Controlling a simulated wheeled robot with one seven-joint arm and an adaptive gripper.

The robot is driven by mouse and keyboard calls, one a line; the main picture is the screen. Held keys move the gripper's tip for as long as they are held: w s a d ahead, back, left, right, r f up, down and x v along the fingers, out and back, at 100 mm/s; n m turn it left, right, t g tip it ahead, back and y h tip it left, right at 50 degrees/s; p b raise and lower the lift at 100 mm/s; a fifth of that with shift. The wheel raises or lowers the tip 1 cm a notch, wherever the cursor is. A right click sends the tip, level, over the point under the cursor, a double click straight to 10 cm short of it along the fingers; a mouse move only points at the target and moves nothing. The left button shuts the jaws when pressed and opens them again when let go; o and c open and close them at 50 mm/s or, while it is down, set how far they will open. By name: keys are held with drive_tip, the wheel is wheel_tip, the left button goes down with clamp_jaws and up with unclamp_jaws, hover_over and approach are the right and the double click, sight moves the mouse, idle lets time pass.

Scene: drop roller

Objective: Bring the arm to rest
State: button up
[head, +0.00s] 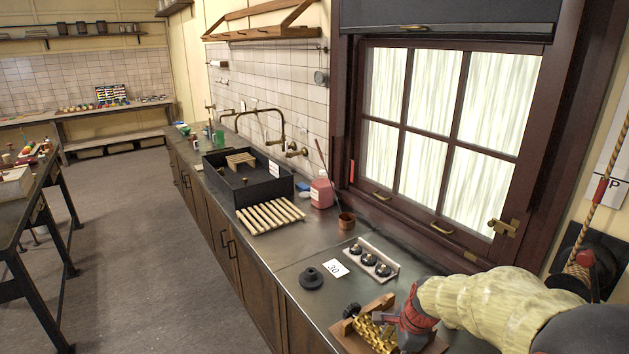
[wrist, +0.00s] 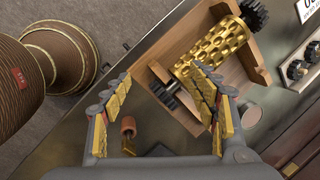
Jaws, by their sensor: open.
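My gripper (head: 392,318) is at the lower right of the head view, at the end of my arm in its cream knitted sleeve. It is beside a wooden cradle (wrist: 264,38) on the metal counter. In the wrist view, its two yellow-padded fingers (wrist: 162,80) are spread apart with nothing held between them. A brass studded roller (wrist: 213,56) with dark gears lies in the cradle. The right finger overlaps the roller's near end in that view; I cannot tell whether they touch. The roller also shows in the head view (head: 372,330), partly hidden by my gripper.
Near the cradle are a rack of black knobs (head: 371,262), a black flanged disc (head: 311,278) and a number card (head: 336,268). Further back are a copper cup (head: 346,222), a pink bottle (head: 321,193), a slatted rack (head: 270,215) and a black sink (head: 262,188). A window stands behind the counter.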

drive_tip(key=s+r+n+t, duration=0.1)
drive_tip(key=s+r+n, duration=0.8)
drive_tip(key=s, duration=0.3)
drive_tip(key=s+a+r+n+t+h, duration=0.1)
drive_tip(key=s+r+n+t, duration=0.1)
drive_tip(key=s+r+n, duration=0.7)
drive_tip(key=s+r, duration=0.1)
drive_tip(key=s, duration=0.3)
drive_tip(key=shift+r+n, duration=0.35)
drive_tip(key=shift+n, duration=0.05)
drive_tip(key=shift+a, duration=0.1)
drive_tip(key=shift+c, duration=0.9)
